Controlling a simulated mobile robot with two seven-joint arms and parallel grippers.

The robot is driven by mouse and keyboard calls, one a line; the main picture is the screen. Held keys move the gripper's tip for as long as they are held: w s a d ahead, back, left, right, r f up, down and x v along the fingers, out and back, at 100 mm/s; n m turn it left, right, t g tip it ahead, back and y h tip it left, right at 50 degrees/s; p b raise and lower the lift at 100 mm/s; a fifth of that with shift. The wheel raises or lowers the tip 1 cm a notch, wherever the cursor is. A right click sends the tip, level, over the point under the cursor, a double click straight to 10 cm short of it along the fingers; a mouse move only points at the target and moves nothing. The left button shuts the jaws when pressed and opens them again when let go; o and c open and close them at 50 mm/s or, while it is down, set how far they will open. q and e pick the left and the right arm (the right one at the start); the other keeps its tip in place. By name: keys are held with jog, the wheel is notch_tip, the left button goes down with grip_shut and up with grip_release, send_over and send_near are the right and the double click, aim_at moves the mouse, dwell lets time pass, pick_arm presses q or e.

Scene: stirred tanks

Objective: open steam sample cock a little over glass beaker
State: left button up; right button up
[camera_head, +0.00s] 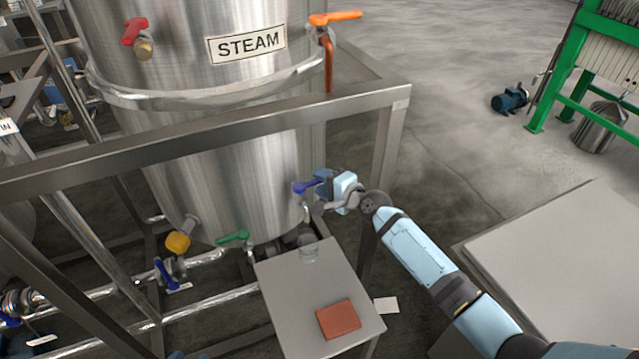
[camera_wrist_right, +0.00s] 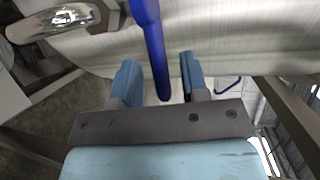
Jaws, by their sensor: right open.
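The steam tank (camera_head: 225,185), labelled STEAM, is a steel vessel in a frame. Its sample cock has a blue lever (camera_head: 302,188) low on the tank's right side; the lever also shows in the right wrist view (camera_wrist_right: 151,40). My right gripper (camera_head: 322,181) is at this lever. In the right wrist view my right gripper (camera_wrist_right: 158,76) is open, with the lever lying between its two fingers and a gap visible on each side. The glass beaker (camera_head: 309,253) stands upright on the small grey table (camera_head: 285,290), below the cock's outlet. My left gripper is not in view.
A red-brown pad (camera_head: 338,319) lies on the small table. A green lever (camera_head: 233,237) and a yellow fitting (camera_head: 178,242) sit at the tank's bottom. The frame's top rail (camera_head: 215,140) crosses above. An orange-handled valve (camera_head: 335,18) is higher up.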

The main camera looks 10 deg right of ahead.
jog(key=shift+w+a+f, duration=0.1)
jog(key=shift+w+a, duration=0.2)
jog(key=shift+w, duration=0.2)
